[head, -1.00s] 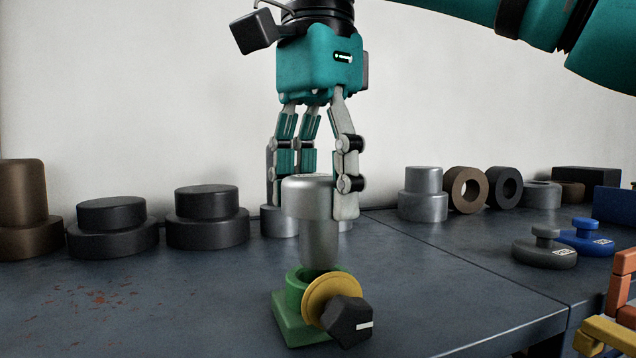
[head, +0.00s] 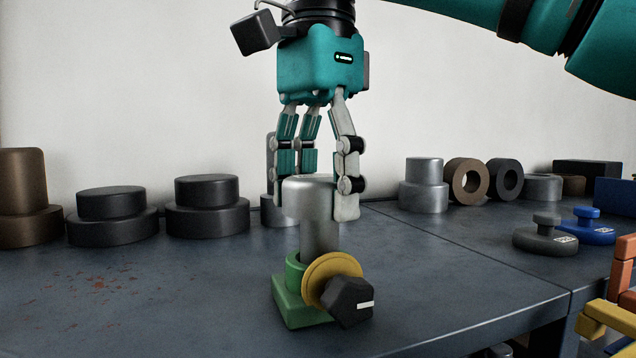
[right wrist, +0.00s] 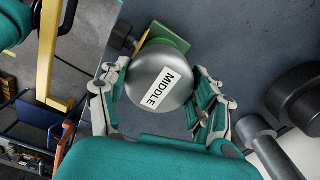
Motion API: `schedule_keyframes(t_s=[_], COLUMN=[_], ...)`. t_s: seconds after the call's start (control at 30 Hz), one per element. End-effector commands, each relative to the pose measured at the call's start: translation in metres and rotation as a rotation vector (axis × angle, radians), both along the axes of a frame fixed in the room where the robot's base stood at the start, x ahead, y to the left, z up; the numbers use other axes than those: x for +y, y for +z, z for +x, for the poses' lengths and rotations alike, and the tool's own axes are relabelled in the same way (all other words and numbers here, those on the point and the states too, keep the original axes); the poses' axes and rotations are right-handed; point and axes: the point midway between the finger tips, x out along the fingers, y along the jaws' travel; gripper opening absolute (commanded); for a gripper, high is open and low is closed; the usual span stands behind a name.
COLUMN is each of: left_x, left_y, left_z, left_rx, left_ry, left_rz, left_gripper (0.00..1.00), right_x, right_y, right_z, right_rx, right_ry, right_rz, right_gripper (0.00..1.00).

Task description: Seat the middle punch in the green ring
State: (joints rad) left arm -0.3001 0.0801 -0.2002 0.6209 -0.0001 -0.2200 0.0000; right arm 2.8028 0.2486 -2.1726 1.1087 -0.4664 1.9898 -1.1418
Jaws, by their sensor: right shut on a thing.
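The middle punch (head: 317,230) is a grey metal piece with a wide head and a narrower stem. It stands upright, and its head bears the word MIDDLE in the right wrist view (right wrist: 157,88). My right gripper (head: 318,200) is shut around the head from above. The green ring (head: 293,272) sits on a green square base, with a yellow disc (head: 322,275) and a black knob on its side. The stem's lower end goes down into the ring's mouth; the tip is hidden by the ring wall and disc. My left gripper is not in view.
Several dark stepped pots (head: 207,210) stand at the back left. A grey stepped piece (head: 424,185), upright rings (head: 468,180) and knobbed weights (head: 545,235) stand at the back right. Orange and yellow parts (head: 608,320) are at the right edge.

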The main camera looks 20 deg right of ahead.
Motion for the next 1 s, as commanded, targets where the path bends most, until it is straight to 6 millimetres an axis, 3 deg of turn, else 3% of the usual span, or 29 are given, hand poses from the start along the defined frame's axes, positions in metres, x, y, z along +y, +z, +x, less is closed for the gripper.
schedule_keyframes(t_s=[0.93, 0.97, 1.0], left_x=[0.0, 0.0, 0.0], left_y=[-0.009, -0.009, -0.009], left_z=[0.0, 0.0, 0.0], left_rx=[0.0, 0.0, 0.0], left_ry=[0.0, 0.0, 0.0], left_rz=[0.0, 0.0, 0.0], left_gripper=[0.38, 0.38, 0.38], right_x=[0.0, 0.0, 0.0], right_y=[-0.012, -0.012, -0.012], right_z=[0.0, 0.0, 0.0], right_rx=[-0.002, -0.002, -0.002], right_ry=[0.0, 0.0, 0.0], right_rz=[0.002, 0.002, 0.002], right_gripper=[0.04, 0.66, 0.71])
